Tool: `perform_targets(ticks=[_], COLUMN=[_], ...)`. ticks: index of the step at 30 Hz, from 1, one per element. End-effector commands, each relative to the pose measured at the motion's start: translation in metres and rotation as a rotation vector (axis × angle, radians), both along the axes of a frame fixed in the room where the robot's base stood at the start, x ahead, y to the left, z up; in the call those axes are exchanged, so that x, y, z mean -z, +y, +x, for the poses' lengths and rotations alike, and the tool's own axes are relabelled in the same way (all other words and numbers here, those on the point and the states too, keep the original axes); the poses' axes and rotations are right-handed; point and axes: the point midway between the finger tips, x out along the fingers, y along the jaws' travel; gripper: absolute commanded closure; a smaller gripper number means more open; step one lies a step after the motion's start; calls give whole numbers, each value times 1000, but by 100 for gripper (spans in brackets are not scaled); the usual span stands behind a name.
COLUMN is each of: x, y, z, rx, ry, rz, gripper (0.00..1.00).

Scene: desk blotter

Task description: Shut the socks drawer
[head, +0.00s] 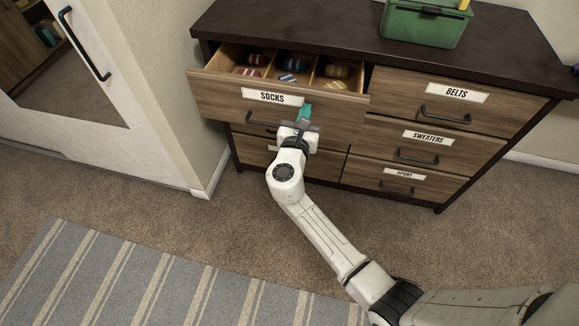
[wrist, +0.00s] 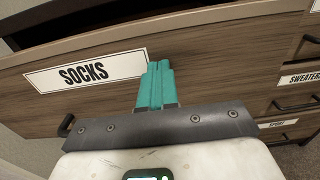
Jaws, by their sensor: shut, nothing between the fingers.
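The socks drawer (head: 222,95) is the top left drawer of a wooden dresser. It is pulled out, and rolled socks (head: 290,77) show in its divided inside. Its front carries a white SOCKS label, which also shows in the wrist view (wrist: 86,72). My gripper (head: 305,111) is shut and empty, with teal fingers in front of the drawer front, just right of the label. In the wrist view the shut fingers (wrist: 157,84) point at the wooden front; I cannot tell whether they touch it. The drawer's handle (head: 262,120) is partly hidden by my gripper.
The drawers labelled BELTS (head: 446,100), SWEATERS (head: 420,140) and SPORT (head: 398,178) are shut on the right. A green box (head: 424,24) stands on the dresser top. A wall edge and white door (head: 110,110) are at left. A striped rug (head: 130,280) lies on the carpet.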

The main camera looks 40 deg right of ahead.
Motion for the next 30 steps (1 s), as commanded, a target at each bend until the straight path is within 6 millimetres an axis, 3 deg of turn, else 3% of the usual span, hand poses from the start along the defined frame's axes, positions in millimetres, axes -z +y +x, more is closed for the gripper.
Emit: perform_targets(ticks=[6, 15, 22, 30], x=[3, 3, 2, 0], y=[-51, -102, -123, -129], z=[36, 73, 88, 94], rx=[5, 3, 2, -1], ry=[-4, -1, -1, 0], rz=[0, 0, -1, 0], gripper=[100, 100, 100, 100])
